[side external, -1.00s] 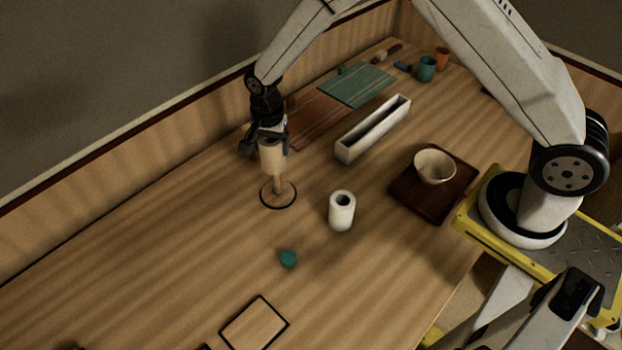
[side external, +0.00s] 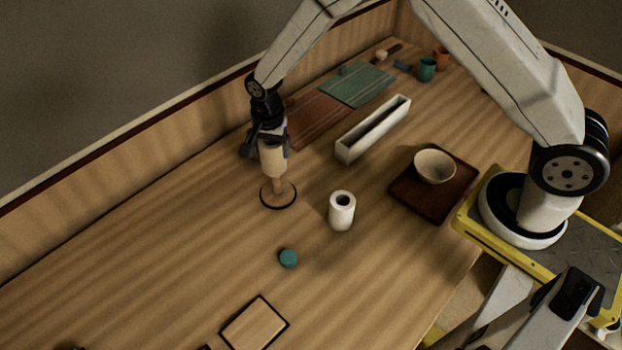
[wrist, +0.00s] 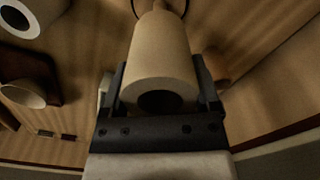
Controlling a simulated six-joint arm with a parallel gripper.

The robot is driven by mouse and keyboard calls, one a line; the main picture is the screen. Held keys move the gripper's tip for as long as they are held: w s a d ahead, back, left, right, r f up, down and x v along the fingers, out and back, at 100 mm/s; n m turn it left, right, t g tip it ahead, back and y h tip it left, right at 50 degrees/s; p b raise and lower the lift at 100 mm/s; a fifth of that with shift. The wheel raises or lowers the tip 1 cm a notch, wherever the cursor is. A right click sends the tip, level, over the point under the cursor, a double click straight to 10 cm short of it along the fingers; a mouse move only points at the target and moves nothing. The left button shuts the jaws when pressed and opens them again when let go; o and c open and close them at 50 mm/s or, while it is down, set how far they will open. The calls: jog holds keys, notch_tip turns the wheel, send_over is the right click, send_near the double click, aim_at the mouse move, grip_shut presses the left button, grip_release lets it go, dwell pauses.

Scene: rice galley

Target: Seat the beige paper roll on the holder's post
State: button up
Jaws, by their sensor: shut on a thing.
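The beige paper roll (side external: 271,161) is upright in my gripper (side external: 270,148), which is shut on it. In the wrist view the roll (wrist: 158,50) sits between the two black fingers (wrist: 164,88), its open end toward the camera. The holder (side external: 278,201) is a round wooden base with a dark rim on the table. Its wooden post (side external: 278,184) shows between the roll's lower end and the base. The roll is above the base and in line with the post. I cannot tell how far the post's top reaches inside the roll.
A white roll (side external: 342,212) stands right of the holder, with a teal piece (side external: 288,258) in front. A dark tray (side external: 408,189) with a bowl (side external: 435,165), a white trough (side external: 375,132) and a green mat (side external: 357,84) lie further right and back. The table's left side is clear.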

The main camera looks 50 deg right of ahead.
jog(key=shift+f, duration=3.4)
dwell(4.6)
